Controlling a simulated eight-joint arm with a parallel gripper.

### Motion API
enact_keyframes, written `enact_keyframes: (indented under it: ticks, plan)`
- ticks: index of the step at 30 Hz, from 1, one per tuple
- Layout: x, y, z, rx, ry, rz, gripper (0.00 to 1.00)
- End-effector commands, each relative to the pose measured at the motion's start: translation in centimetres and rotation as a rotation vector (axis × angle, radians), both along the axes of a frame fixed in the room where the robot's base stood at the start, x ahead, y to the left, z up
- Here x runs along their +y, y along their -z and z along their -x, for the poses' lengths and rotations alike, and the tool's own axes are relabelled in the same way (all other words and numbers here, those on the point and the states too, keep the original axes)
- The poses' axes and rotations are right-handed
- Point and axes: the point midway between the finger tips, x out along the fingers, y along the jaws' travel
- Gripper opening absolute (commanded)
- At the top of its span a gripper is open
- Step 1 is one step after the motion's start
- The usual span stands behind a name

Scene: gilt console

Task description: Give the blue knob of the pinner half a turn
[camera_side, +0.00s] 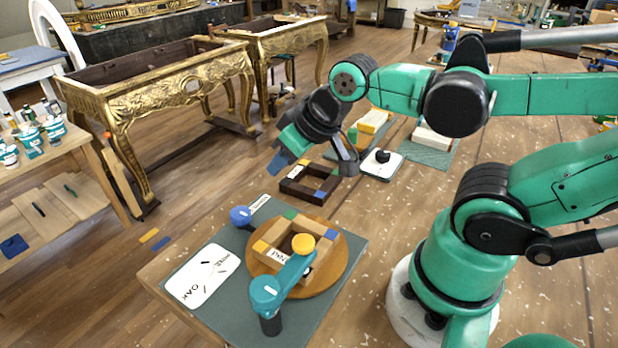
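A blue knob (240,215) with a white mark stands at the far left edge of a grey-green board (335,300). On the board, a round wooden turntable (337,268) carries a small wooden frame (268,233) with coloured corners. A teal swing arm (283,281) on a dark post reaches over the frame, with a yellow cap (303,243) at its end. Which of these parts make up the pinner is not labelled. My gripper (314,167) hangs behind and above the board, apart from the blue knob. It looks open and empty, with a gap between its fingers.
A white card (202,276) lies on the board's left. Behind the board are a dark frame (300,192), a white pad with a black knob (381,165) and mats with blocks (373,121). Gilt consoles (165,95) and a paint shelf (60,140) stand left.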

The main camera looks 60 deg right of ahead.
Motion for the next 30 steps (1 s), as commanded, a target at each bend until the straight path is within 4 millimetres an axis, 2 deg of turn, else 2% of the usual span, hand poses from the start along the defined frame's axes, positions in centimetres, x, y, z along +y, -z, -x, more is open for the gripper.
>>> enact_keyframes:
  ticks: [1, 4, 6, 8, 13, 18, 21, 25, 30]
  plan:
    - [0.0, 0.0, -0.1, 0.006, -0.014, 0.009, 0.31]
    - [0.2, -0.2, -0.6, 0.043, -0.104, 0.067, 0.60]
    - [0.3, -0.3, -1.3, 0.090, -0.227, 0.139, 0.77]
    - [0.5, -0.2, -2.0, 0.142, -0.366, 0.212, 0.77]
    - [1.2, 0.9, -4.5, 0.292, -0.844, 0.404, 0.77]
    - [1.9, 3.1, -6.7, 0.393, -1.316, 0.517, 0.77]
    - [2.3, 4.4, -7.5, 0.421, -1.532, 0.545, 0.77]
    - [2.5, 5.4, -8.0, 0.434, -1.703, 0.558, 0.77]
    - [2.6, 6.6, -8.2, 0.436, -1.767, 0.562, 0.77]
